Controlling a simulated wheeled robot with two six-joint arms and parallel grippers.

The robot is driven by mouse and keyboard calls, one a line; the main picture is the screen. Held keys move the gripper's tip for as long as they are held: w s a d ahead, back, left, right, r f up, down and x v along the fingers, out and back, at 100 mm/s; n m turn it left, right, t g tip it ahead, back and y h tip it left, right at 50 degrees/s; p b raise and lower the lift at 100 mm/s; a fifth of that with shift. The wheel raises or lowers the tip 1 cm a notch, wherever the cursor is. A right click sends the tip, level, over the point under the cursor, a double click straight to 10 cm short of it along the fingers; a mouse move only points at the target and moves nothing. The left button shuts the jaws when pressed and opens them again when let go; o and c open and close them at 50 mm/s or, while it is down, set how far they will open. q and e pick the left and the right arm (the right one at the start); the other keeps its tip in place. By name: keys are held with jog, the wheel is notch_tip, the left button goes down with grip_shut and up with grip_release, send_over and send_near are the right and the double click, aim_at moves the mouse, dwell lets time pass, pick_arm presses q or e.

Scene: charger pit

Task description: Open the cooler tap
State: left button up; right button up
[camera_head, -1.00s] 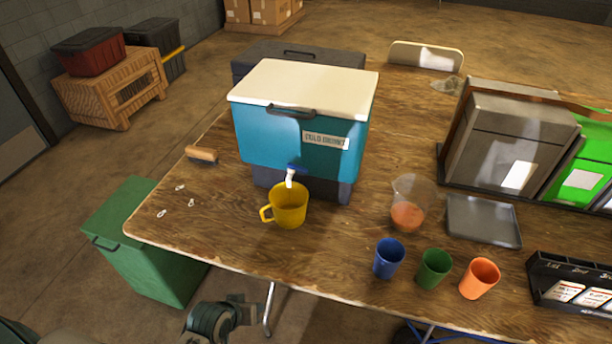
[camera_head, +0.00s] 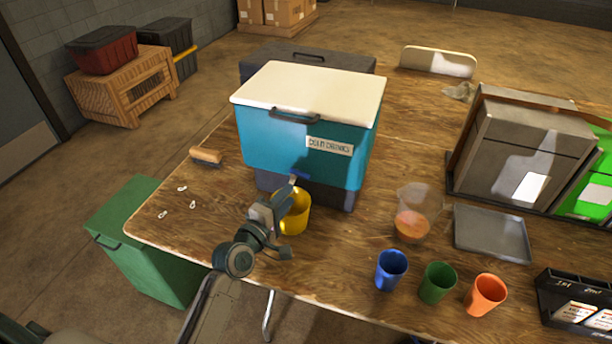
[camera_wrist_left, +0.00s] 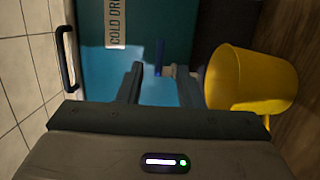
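The teal cooler (camera_head: 260,145) with a white lid stands on the wooden table. Its tap has a blue lever (camera_head: 300,176) low on the front. The yellow mug (camera_head: 299,213) stands below the tap, partly hidden behind my left gripper (camera_head: 288,192). In the left wrist view the gripper (camera_wrist_left: 160,82) is open, its two fingers apart and pointing at the cooler front. The blue lever (camera_wrist_left: 159,57) shows between the fingertips, with no clear contact. The mug (camera_wrist_left: 245,80) is close beside the right-hand finger. My right gripper is not in view.
A brush (camera_head: 207,156) lies left of the cooler. A clear jug (camera_head: 411,225) with orange liquid and a grey tray (camera_head: 491,233) are to the right. Blue (camera_head: 391,269), green (camera_head: 437,283) and orange (camera_head: 485,294) cups stand near the front edge. The front-left tabletop is mostly clear.

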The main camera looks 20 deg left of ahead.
aim_at(305, 178)
pick_arm(q)
jog(key=p+x, duration=0.1)
jog(key=x, duration=0.8)
jog(key=shift+w+d, duration=0.2)
jog(key=shift+w, duration=0.1)
grip_shut()
